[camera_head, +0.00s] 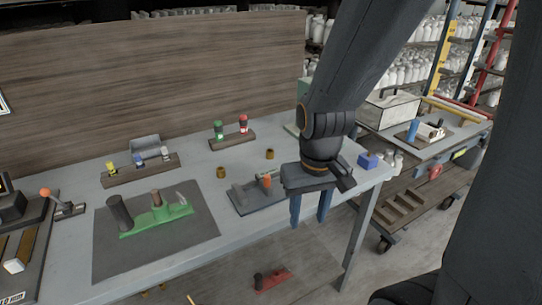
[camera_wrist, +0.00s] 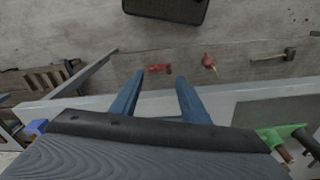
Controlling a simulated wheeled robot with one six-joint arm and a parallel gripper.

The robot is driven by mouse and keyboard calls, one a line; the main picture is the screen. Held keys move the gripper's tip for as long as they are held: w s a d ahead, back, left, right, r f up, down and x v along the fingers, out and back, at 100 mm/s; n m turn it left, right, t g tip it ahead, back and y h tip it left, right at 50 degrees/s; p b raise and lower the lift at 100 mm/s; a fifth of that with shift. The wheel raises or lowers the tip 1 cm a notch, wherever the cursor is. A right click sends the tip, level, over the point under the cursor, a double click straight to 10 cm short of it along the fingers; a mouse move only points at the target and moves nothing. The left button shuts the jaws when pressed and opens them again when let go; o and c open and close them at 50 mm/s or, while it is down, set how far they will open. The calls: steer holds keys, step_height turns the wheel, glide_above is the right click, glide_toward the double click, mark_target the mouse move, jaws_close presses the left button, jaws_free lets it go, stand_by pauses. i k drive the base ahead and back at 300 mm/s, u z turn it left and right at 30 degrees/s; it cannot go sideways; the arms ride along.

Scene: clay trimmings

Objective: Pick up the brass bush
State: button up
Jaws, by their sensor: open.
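Two small brass-coloured bushes stand apart on the grey bench (camera_head: 75,190) in the head view. One bush (camera_head: 221,171) is left of the vise-like fixture (camera_head: 258,192); the other bush (camera_head: 270,153) is behind it. I cannot tell which is meant. My gripper (camera_head: 309,220) hangs near the bench's front right edge, to the right of both bushes, with its blue fingers apart and nothing between them. In the wrist view my gripper (camera_wrist: 160,76) points out over the floor beyond the bench edge. No brass bush shows there.
A green fixture (camera_head: 155,222) lies on a dark mat (camera_head: 105,255). Racks with coloured pieces (camera_head: 140,170) stand at the back. A blue block (camera_head: 369,160) sits at the right end. A red tool (camera_head: 272,280) lies below. A trolley (camera_head: 430,190) stands right.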

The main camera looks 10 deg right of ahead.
mark_target(270, 152)
steer(key=k, duration=0.5)
steer(key=z, duration=1.95)
steer(key=i, duration=1.1)
steer(key=u, duration=2.05)
steer(key=i, duration=0.5)
steer(key=z, duration=0.1)
